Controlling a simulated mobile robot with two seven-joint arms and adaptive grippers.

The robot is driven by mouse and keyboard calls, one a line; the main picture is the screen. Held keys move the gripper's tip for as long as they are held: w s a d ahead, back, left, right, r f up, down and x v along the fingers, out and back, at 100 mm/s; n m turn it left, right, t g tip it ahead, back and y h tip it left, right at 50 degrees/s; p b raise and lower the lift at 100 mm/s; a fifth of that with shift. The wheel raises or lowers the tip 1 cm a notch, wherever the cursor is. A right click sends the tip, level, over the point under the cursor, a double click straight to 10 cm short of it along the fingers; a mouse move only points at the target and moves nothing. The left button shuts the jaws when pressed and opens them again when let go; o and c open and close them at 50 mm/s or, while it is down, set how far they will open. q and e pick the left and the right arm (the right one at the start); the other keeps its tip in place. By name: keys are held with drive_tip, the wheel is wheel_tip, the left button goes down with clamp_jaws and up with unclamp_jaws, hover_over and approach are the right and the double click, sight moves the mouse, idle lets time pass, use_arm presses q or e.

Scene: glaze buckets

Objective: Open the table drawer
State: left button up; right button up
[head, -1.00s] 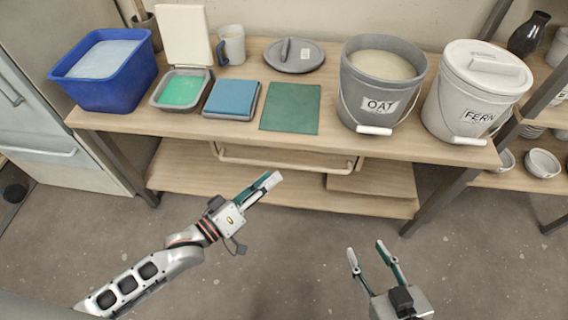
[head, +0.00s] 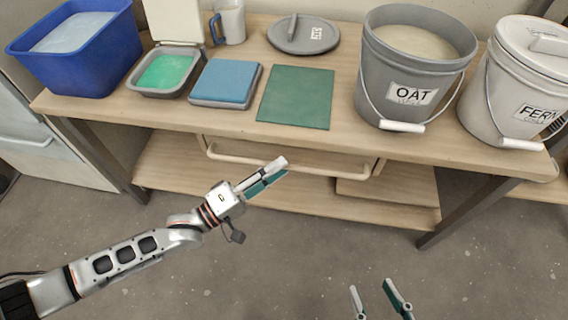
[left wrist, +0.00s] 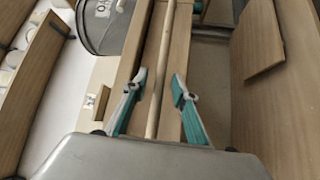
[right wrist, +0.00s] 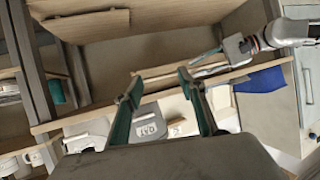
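The table drawer (head: 322,160) sits under the wooden tabletop and looks shut. Its pale bar handle (head: 232,157) runs along the front. My left gripper (head: 268,174) is at the middle of the handle, its fingertips overlapping the handle's line in the head view. In the left wrist view the left gripper (left wrist: 160,84) is open, and the handle bar (left wrist: 159,60) passes between its two fingers without visible contact. My right gripper (head: 373,290) is open and empty, low in front of the table; it also shows open in the right wrist view (right wrist: 158,82).
On the tabletop (head: 225,118) stand a blue tub (head: 85,60), a green-filled tray (head: 165,72), a blue block (head: 225,82), a green mat (head: 297,97), an OAT bucket (head: 408,80) and a FERN bucket (head: 515,90). A lower shelf (head: 180,175) lies beneath. The floor in front is clear.

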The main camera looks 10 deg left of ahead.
use_arm(q)
drive_tip(key=shift+x, duration=1.2)
clamp_jaws()
drive_tip(key=shift+s, duration=0.15)
